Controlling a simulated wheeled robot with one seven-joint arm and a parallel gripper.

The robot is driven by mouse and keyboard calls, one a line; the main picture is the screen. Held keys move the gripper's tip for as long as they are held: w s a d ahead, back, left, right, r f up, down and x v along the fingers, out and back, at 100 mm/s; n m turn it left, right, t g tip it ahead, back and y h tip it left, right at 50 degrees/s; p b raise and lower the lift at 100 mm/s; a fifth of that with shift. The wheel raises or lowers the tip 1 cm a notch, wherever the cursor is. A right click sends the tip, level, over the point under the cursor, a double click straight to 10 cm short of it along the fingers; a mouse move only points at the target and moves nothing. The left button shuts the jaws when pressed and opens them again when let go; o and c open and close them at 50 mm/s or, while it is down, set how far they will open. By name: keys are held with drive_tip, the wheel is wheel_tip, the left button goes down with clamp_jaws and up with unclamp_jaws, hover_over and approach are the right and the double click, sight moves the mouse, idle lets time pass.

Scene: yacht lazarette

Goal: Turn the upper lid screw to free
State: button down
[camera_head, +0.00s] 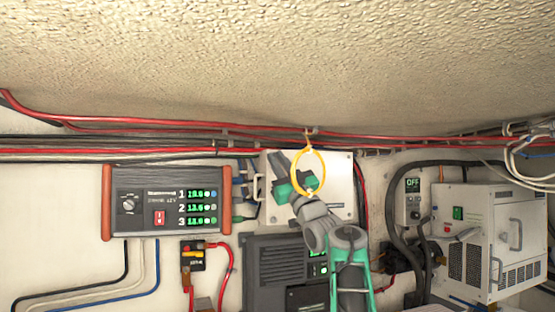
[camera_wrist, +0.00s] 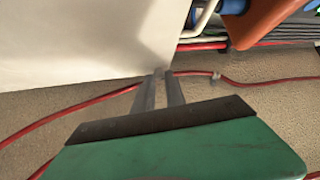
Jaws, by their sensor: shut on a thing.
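The white box lid (camera_head: 333,180) is on the wall in the middle of the head view, partly covered by my arm. In the wrist view the lid (camera_wrist: 75,40) fills the upper left, its edge close to my fingertips. My gripper (camera_head: 277,160) reaches the lid's upper left corner in the head view. In the wrist view my gripper's (camera_wrist: 160,78) two thin grey fingers are close together at the lid's edge. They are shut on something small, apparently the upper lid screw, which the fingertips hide.
A yellow ring (camera_head: 324,164) hangs in front of the lid, close to my wrist. Red cables (camera_head: 180,124) run along above the lid under the rough ceiling (camera_head: 280,60). An orange-ended charger (camera_head: 150,195) is to the left; a white unit (camera_head: 480,235) stands right.

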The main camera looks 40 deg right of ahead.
idle(0.4)
drive_tip(key=c, duration=1.4)
unclamp_jaws()
drive_tip(key=shift+o, duration=0.2)
drive_tip(key=b+v, duration=0.6)
drive_tip(key=v, duration=0.1)
drive_tip(key=shift+s+f, duration=0.2)
drive_tip(key=shift+s, duration=0.15)
